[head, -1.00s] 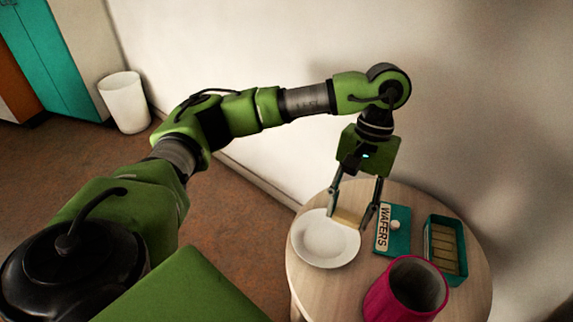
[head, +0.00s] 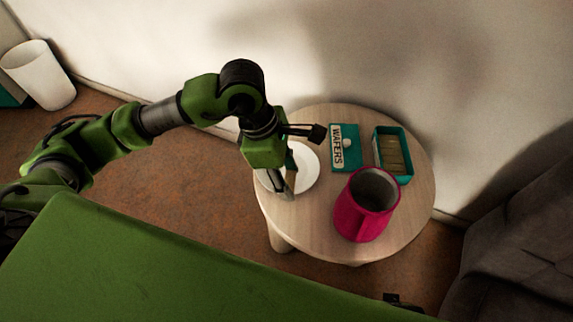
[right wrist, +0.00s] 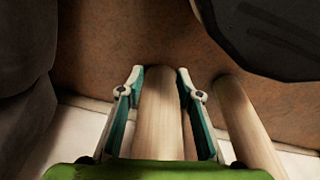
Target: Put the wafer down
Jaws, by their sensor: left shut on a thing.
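My left gripper (head: 288,190) is shut over the white plate (head: 309,165) at the left side of the round table. It is shut on the wafer, which is mostly hidden by the fingers; I cannot tell whether the wafer touches the plate. The teal tin (head: 407,180) stands open at the right with several wafers in it. Its lid (head: 338,160), marked WAFERS, lies between plate and tin. My right gripper (right wrist: 160,75) is open and empty in the right wrist view, with a pale table leg beyond its fingers.
A magenta mug (head: 357,215) stands near the front of the wooden table (head: 310,225). The wall (head: 450,70) is close behind the table. A grey draped piece of furniture (head: 515,230) is at the right. A white bin (head: 40,75) stands at the far left.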

